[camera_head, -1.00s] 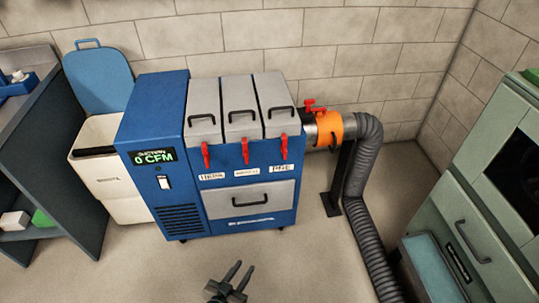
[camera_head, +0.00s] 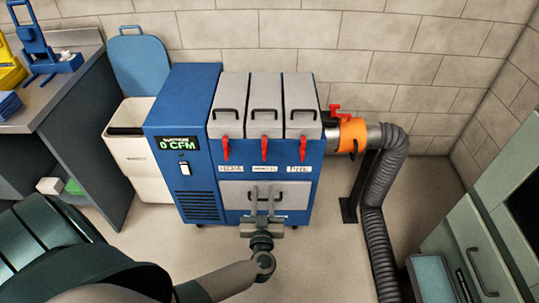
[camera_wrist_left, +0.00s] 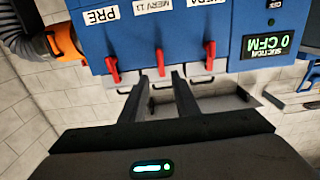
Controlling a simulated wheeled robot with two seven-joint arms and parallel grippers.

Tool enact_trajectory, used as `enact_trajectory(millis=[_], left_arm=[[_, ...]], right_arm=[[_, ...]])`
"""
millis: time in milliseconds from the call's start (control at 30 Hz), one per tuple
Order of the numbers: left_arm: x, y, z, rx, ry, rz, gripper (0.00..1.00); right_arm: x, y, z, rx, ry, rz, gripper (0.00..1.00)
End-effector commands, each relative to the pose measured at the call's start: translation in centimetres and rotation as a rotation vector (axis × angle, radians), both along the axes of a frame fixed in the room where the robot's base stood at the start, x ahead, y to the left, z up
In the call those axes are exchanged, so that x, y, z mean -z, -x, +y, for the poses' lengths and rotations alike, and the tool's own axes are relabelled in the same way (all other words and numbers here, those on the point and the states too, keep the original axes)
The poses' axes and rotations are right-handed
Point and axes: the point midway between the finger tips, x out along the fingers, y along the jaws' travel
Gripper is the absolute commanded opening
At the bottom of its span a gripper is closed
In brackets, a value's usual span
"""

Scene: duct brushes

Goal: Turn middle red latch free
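A blue filter machine (camera_head: 203,110) has three red latches hanging below three grey lids. The middle red latch (camera_head: 264,148) hangs straight down between the left red latch (camera_head: 226,148) and the right red latch (camera_head: 303,149). My left gripper (camera_head: 262,190) is open and empty in front of the grey drawer, below the middle latch, with its fingers pointing toward the machine. In the upside-down left wrist view, the middle latch (camera_wrist_left: 160,62) appears between and just beyond the fingertips (camera_wrist_left: 159,76); no contact shows. My right gripper is not in view.
The grey drawer front (camera_head: 235,196) lies behind my left gripper. An orange collar (camera_head: 352,135) with a red handle joins a grey hose (camera_head: 378,190) on the right. A white bin (camera_head: 140,155) stands left. The display reads 0 CFM. Floor in front is clear.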

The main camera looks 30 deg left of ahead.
Motion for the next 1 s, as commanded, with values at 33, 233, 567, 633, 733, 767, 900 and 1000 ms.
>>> enact_trajectory(millis=[33,233,567,633,733,767,900,1000], left_arm=[[0.0,0.0,0.0,0.000,0.000,0.000,0.28],[0.0,-0.2,0.1,0.001,-0.001,-0.001,0.28],[-0.2,-2.9,1.7,0.002,-0.002,-0.003,0.28],[-0.1,-3.8,2.3,0.002,-0.002,-0.002,0.28],[-0.2,-5.3,3.2,0.002,-0.003,-0.003,0.28],[-0.1,-5.8,3.5,0.002,-0.003,-0.003,0.28],[-0.2,-8.0,4.9,0.001,-0.003,-0.003,0.28],[-0.1,-9.5,5.8,0.002,-0.002,-0.002,0.28]], right_arm=[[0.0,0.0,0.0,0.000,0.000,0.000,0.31],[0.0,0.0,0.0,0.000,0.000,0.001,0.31],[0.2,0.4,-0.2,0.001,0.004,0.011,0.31],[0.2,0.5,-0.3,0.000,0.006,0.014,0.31],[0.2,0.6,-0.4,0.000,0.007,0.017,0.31],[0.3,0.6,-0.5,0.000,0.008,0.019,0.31],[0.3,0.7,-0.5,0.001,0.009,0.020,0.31],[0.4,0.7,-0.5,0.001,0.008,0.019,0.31]])
